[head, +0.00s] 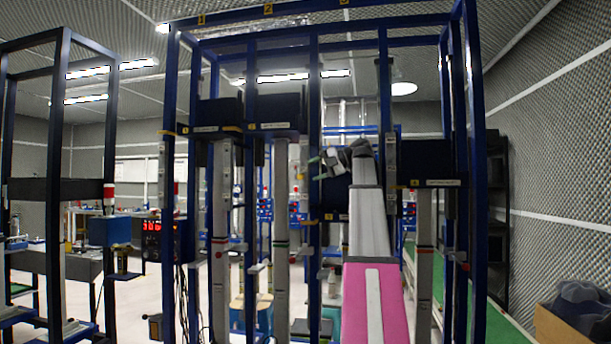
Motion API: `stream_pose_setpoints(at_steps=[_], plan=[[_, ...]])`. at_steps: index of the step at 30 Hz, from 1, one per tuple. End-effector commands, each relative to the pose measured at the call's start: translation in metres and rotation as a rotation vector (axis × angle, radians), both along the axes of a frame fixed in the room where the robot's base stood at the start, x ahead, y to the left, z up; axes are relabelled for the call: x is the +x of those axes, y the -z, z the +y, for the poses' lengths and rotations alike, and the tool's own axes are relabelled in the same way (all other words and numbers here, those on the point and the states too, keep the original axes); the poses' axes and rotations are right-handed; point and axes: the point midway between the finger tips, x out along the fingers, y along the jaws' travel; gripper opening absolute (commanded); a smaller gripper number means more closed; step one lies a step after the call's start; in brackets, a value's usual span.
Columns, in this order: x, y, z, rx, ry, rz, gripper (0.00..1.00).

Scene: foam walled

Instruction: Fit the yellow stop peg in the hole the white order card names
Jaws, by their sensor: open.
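My gripper (318,168) is raised at the end of my pink and white arm, in front of the blue frame. Its two pale green fingertips point left and stand apart, with nothing visible between them. I cannot pick out the yellow stop peg for certain; only small yellow marks show on the frame. I cannot make out a white order card or any writing on one. The blue upright frame (172,200) has yellow number tags along its top beam. Grey vertical columns (281,200) stand inside it, some under dark boxes with pale labels. No peg hole can be told apart.
A second dark frame (56,150) stands at the left, with a blue box (110,231) on it. A red digital display (160,226) is behind.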

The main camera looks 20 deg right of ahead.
Motion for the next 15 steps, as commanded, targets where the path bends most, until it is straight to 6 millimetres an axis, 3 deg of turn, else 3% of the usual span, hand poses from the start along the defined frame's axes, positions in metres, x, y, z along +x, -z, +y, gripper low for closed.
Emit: stream_pose_setpoints(at_steps=[7,15], plan=[[-0.021,-0.015,-0.032,-0.001,0.001,-0.001,0.54],[-0.028,-0.019,-0.041,-0.001,0.0,-0.001,0.54]])
